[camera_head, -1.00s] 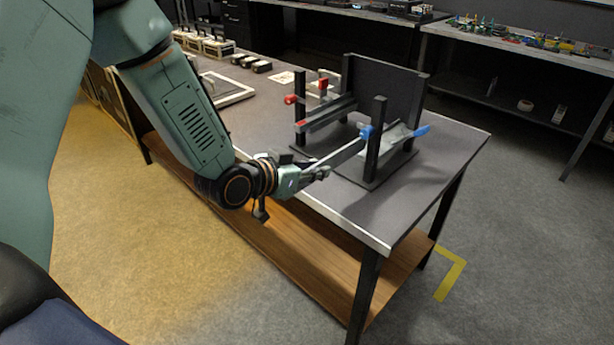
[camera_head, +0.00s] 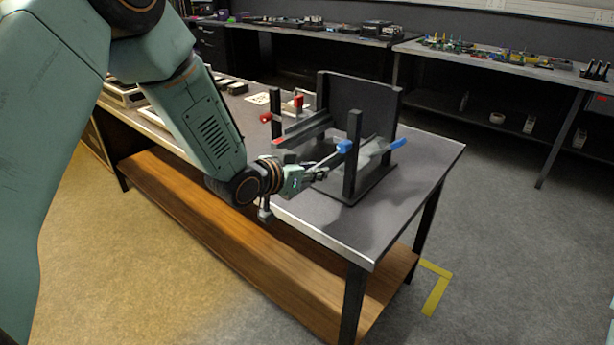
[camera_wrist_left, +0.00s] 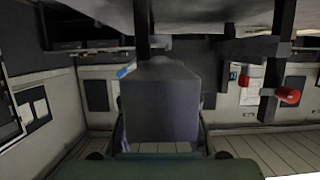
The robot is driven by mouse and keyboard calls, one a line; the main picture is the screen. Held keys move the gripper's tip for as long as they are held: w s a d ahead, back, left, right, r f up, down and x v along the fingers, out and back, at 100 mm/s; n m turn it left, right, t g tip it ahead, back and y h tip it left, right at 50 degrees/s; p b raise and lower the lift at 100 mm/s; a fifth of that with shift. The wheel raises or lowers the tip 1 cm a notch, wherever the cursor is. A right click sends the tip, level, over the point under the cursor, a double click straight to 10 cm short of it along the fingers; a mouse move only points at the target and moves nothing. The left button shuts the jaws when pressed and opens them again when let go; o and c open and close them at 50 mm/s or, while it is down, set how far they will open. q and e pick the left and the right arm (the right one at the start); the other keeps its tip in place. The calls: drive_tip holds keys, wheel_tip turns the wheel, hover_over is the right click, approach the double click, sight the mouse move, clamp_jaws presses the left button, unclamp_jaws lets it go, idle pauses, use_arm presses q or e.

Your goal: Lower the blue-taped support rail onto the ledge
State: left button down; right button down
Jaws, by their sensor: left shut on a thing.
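My left gripper (camera_head: 318,174) is shut at the front left of a dark frame (camera_head: 353,160) on the table. A thin grey bar, the support rail (camera_head: 328,159), runs from its fingers up and right to a blue band (camera_head: 344,147) by the front post. Another grey piece (camera_head: 372,154) behind that post ends in a blue tip (camera_head: 398,143); I cannot tell whether it is the ledge or part of the rail. In the left wrist view a grey block (camera_wrist_left: 160,105) fills the middle, with a blue patch (camera_wrist_left: 125,71) beside it. My right gripper is not in view.
A grey bar with a red end (camera_head: 300,129) sits at the frame's left, near red knobs (camera_head: 265,117). The table's near right corner (camera_head: 385,225) is clear. A lower wooden shelf (camera_head: 200,225) runs beneath. Back benches (camera_head: 500,65) hold small parts.

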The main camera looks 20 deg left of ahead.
sight(333, 162)
use_arm(q)
drive_tip(key=shift+w+d, duration=0.35)
drive_tip(key=shift+w, duration=0.65)
drive_tip(key=shift+w+d, duration=0.4)
drive_tip(key=shift+w, duration=0.65)
drive_tip(key=shift+w+d, duration=0.35)
drive_tip(key=shift+w, duration=0.65)
drive_tip(key=shift+w+d, duration=0.1)
drive_tip(key=shift+w, duration=0.15)
drive_tip(key=shift+w+d+r, duration=0.1)
drive_tip(key=shift+w+r, duration=0.05)
drive_tip(key=shift+r, duration=0.25)
drive_tip(key=shift+f+b, duration=0.3)
drive_tip(key=shift+f, duration=0.1)
drive_tip(key=shift+s+f, duration=0.3)
drive_tip(key=shift+f, duration=0.15)
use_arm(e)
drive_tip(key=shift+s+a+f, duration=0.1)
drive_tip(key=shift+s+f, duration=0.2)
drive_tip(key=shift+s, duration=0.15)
